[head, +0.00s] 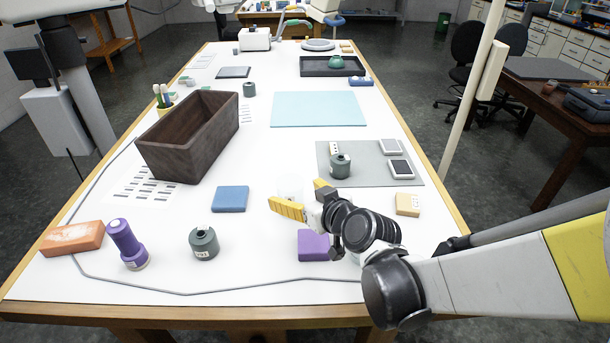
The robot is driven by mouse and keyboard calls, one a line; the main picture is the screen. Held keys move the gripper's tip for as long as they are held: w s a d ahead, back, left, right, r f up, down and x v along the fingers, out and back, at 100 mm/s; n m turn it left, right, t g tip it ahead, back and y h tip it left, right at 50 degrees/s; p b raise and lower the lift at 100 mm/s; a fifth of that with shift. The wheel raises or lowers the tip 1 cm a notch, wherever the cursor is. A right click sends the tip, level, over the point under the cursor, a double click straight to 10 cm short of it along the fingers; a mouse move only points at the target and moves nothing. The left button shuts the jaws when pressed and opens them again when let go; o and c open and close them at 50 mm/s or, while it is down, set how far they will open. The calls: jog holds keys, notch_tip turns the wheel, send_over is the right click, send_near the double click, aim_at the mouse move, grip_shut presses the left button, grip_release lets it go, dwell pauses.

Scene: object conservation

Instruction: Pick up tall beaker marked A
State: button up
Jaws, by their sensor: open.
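My gripper (303,199) is open over the middle of the white table, its two yellow fingers apart and pointing left. A pale, faint shape (289,186) stands just behind the fingers and is partly hidden by them. It may be a clear beaker, but I cannot tell, and no letter A is readable. I cannot tell whether the fingers are around it or in front of it.
A purple block (312,246) lies below my gripper and a blue block (230,199) left of it. A grey-green container (204,244), a purple flanged cylinder (127,244) and an orange brick (72,239) stand front left. A brown box (188,138) is behind them. A grey mat (341,188) lies right.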

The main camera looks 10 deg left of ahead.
aim_at(284, 186)
jog(key=b+x, duration=0.1)
jog(key=x, duration=0.2)
jog(key=shift+w+a+f, duration=0.2)
jog(key=shift+w, duration=0.1)
jog(key=shift+r, duration=0.15)
jog(key=c, duration=1.3)
